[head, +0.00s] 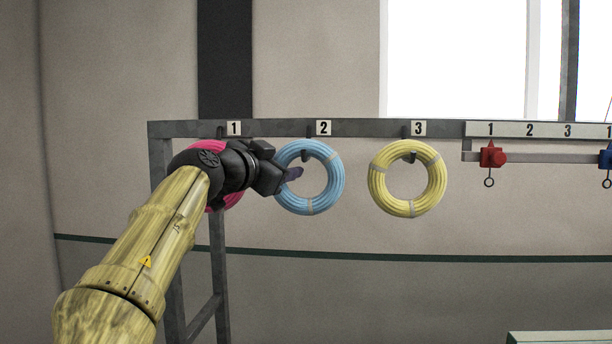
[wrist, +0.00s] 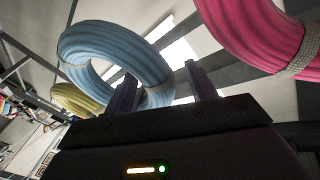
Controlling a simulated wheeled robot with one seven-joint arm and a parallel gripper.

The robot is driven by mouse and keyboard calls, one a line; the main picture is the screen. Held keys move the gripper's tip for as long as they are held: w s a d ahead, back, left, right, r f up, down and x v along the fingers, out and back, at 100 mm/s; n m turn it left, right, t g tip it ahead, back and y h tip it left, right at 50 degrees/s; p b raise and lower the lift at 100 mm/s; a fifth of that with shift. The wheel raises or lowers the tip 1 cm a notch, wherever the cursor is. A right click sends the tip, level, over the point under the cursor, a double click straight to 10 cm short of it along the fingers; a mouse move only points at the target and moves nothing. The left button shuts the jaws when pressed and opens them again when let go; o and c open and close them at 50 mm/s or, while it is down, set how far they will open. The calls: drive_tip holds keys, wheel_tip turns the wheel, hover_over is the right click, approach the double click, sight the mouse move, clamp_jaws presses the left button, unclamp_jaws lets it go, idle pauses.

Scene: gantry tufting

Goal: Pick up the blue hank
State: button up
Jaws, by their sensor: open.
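The blue hank (head: 325,186) is a coiled ring hanging on a peg under label 2 of the grey rack. My gripper (head: 294,174) is at the left part of the blue hank in the head view, its fingers overlapping the ring's open centre. In the wrist view the blue hank (wrist: 93,42) rises ahead of my open gripper (wrist: 160,92). One finger overlaps the hank's lower part and the other stands to its right. Whether a finger touches the hank I cannot tell.
A pink hank (head: 231,200) hangs under label 1, partly hidden behind my arm, and shows close at the right in the wrist view (wrist: 262,35). A yellow hank (head: 377,190) hangs under label 3. A red block (head: 493,157) hangs on the rail (head: 550,157) further right.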

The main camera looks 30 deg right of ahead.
drive_tip(key=c, duration=1.1)
drive_tip(key=shift+r, duration=0.15)
drive_tip(key=shift+r+b, duration=0.45)
drive_tip(key=shift+r, duration=1.1)
drive_tip(key=b+v, duration=0.7)
drive_tip(key=v, duration=1.1)
drive_tip(key=shift+r, duration=0.1)
